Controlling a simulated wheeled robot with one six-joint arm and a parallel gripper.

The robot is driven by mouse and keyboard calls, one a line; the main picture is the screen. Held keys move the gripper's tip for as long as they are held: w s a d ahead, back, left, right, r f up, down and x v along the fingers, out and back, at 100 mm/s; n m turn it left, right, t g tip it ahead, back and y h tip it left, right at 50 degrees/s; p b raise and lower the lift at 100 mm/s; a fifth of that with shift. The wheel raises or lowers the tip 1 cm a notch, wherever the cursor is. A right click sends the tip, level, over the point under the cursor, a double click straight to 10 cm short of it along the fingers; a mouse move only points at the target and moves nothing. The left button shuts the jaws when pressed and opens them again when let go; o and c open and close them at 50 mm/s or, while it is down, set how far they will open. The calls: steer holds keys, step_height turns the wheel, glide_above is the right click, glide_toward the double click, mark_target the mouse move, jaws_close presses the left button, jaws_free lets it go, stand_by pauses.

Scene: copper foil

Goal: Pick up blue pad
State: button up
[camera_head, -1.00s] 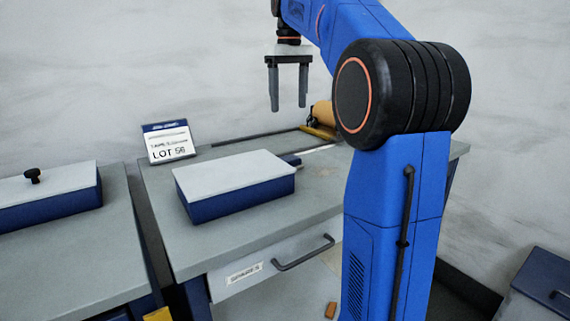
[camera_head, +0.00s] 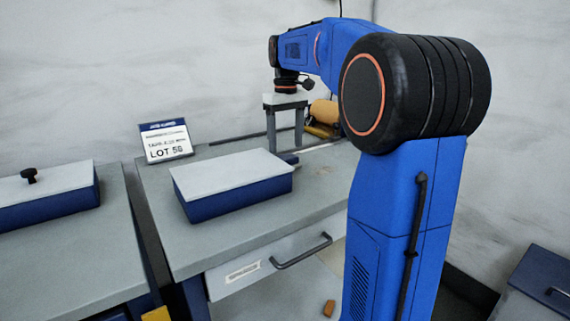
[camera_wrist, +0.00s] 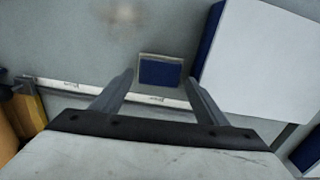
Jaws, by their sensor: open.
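The blue pad (camera_wrist: 160,73) shows in the wrist view as a small dark blue block with a pale border. It lies on the grey bench top between and just beyond the two fingertips. In the head view a small dark blue piece (camera_head: 289,159) shows behind the right end of the white-lidded box, mostly hidden by it. My gripper (camera_head: 285,148) is open and empty, pointing down over the back of the bench. In the wrist view my gripper (camera_wrist: 160,78) has its fingers apart on either side of the pad. I cannot tell its height above the pad.
A blue box with a white lid (camera_head: 232,175) stands close beside the pad. A sign reading LOT 56 (camera_head: 166,141) stands behind it. A rail (camera_wrist: 75,85) runs along the bench. An orange-brown roll (camera_head: 325,111) is at the back right. Another lidded box (camera_head: 45,195) sits on the left bench.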

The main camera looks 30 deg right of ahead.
mark_target(285, 157)
steer(key=f, duration=0.4)
steer(key=shift+w, duration=0.25)
steer(key=c, duration=0.7)
step_height(285, 157, up, 10)
